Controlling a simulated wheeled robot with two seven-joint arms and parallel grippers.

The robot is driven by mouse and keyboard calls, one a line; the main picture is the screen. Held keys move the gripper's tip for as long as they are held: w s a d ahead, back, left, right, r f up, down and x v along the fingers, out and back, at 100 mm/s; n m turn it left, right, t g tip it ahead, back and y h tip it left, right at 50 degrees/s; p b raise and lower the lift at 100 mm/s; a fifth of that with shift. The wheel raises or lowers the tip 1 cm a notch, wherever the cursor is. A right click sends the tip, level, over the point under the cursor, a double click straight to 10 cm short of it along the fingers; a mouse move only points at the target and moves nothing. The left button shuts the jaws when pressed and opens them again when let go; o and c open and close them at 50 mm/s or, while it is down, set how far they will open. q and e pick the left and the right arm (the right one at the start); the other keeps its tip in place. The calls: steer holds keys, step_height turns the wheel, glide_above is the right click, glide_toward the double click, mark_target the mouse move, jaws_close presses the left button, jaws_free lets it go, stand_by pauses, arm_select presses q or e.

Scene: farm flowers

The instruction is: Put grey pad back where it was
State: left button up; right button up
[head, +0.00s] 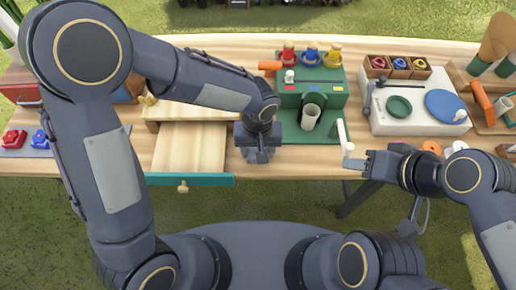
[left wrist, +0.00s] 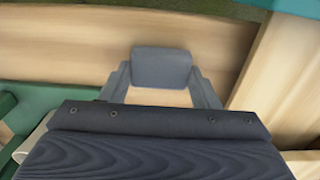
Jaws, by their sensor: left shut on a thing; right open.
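My left gripper (head: 261,153) is low at the table's front edge, just right of the pulled-out drawer. In the left wrist view my left gripper (left wrist: 160,88) is shut on a small dark grey block, which looks like the grey pad (left wrist: 160,68). The pad sits between the two fingers, with pale wood around it. I cannot tell whether it touches the wood. In the head view the arm and fingers mostly hide it. My right gripper (head: 352,162) is open at the front edge, close to a white upright handle (head: 344,138).
The open drawer (head: 187,150) has a teal front (head: 212,179) that sticks out past the table. A white board (head: 390,124) with a green dish and blue disc lies to the right.

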arm_select(q)
steer(key=shift+f, duration=0.2)
steer(key=shift+f, duration=0.2)
steer(key=o, duration=1)
steer(key=shift+c, duration=0.2)
steer(key=shift+r, duration=0.15)
